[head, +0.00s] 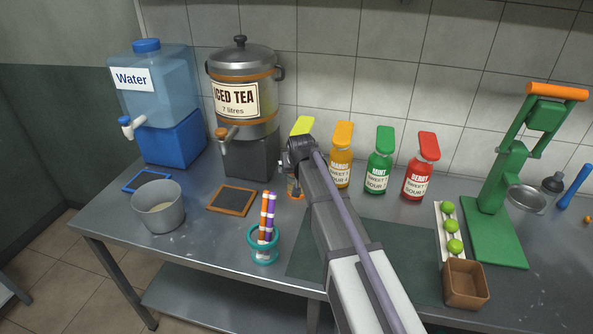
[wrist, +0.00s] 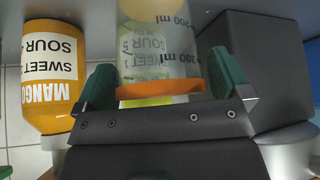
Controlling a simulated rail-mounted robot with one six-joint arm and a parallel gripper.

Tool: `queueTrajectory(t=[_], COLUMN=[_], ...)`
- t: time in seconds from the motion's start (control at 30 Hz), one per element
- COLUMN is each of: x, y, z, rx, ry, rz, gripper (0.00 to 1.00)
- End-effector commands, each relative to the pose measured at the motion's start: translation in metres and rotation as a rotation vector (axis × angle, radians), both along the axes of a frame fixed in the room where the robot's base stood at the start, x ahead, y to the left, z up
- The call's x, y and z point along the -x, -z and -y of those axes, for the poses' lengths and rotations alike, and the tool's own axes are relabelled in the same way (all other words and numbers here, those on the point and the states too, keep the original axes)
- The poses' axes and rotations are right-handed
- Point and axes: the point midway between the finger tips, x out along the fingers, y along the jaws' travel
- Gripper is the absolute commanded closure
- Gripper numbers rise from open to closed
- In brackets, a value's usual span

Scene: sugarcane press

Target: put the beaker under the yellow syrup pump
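The beaker (wrist: 160,92), clear with an orange band and ml marks, stands between the green finger pads of my gripper (wrist: 163,85) in the wrist view. In the head view my arm hides most of the beaker, and a bit of orange shows low beside my gripper (head: 297,180). The yellow syrup pump's top (head: 303,125) shows just behind my wrist. Its bottle is mostly hidden; a label shows through the beaker. I cannot tell if the beaker is under the spout.
The orange mango bottle (head: 342,155) is close on the right, then mint (head: 380,160) and berry (head: 421,167) bottles. The iced tea dispenser (head: 243,100) is on the left. A teal holder with sticks (head: 263,246) and a grey bucket (head: 158,208) stand in front.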

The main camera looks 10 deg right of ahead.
Motion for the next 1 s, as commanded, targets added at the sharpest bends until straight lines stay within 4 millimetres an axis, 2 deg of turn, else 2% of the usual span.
queueTrajectory(t=[0.23, 0.33, 0.47, 0.73, 0.83, 1.0], x=[0.000, 0.001, 0.013, 0.052, 0.062, 0.068], y=[-0.001, -0.007, -0.029, -0.093, -0.105, -0.104], z=[0.000, 0.000, -0.001, -0.003, -0.004, -0.004], rx=[0.000, 0.000, 0.000, 0.000, 0.000, 0.001], ry=[0.000, 0.000, 0.000, 0.000, 0.000, 0.001], rz=[0.000, 0.000, 0.000, 0.000, 0.000, -0.004], gripper=[0.00, 0.00, 0.00, 0.00, 0.00, 0.00])
